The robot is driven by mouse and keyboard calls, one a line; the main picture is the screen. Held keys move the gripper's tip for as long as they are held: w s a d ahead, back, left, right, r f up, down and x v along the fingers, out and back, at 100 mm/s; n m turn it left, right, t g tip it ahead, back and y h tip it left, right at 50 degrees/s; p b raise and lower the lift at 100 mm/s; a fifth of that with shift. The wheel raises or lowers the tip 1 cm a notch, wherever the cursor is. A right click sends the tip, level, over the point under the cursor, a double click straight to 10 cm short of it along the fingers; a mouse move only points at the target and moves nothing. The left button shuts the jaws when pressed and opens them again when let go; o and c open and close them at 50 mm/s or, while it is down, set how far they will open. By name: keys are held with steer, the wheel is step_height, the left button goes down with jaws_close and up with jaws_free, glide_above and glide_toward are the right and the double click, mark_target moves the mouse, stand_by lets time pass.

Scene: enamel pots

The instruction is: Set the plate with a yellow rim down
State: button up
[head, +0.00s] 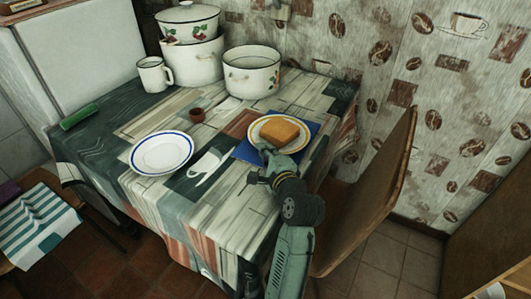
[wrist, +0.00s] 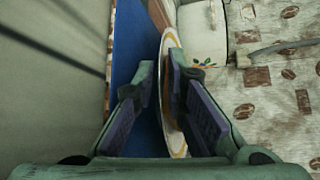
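The plate with a yellow rim (head: 257,137) is at the table's right end, over a blue mat (head: 245,152), with an orange-brown block of food (head: 280,132) on it. It looks level. My gripper (head: 264,162) is at the plate's near edge. In the wrist view the plate (wrist: 174,45) is seen edge-on, its rim between the two fingers of my gripper (wrist: 160,85). The fingers stand apart; blue shows between the left finger and the rim. The right finger hides part of the plate. I cannot tell exactly how the plate's underside meets the mat.
A white pot (head: 252,75), stacked pots (head: 192,60) and a mug (head: 153,75) stand at the back. A wooden chair (head: 375,200) is close on the right.

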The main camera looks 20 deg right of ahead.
steer(key=shift+s+r, duration=0.1)
steer(key=shift+s, duration=0.1)
steer(key=v, duration=1)
steer(key=shift+s+r+p, duration=0.3)
steer(key=shift+s, duration=0.5)
steer(key=shift+a, duration=0.1)
